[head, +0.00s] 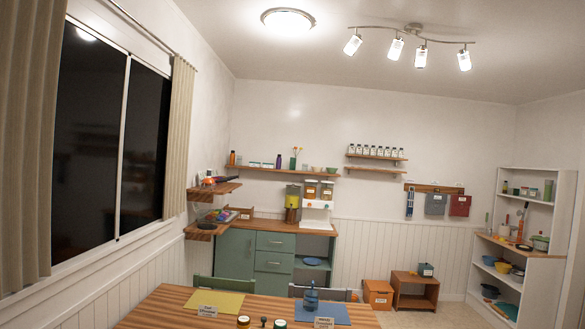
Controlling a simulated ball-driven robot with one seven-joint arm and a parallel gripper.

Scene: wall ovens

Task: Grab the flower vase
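In the head view, a small green vase-like container (293,162) stands on the long wall shelf (263,169) above the green cabinet. Thin stems with light orange or pink tips (297,150) rise at its right side. It is small and far off, so I cannot tell its exact shape or whether the stems stand in it. My gripper is not in view.
A striped wooden table (160,308) with a yellow mat (213,305), a blue mat (335,312) and a blue bottle (311,297) is in front, with chairs behind it. The green cabinet (236,250) stands beyond. Floor (405,319) shows at the right, before a white shelf unit (540,275).

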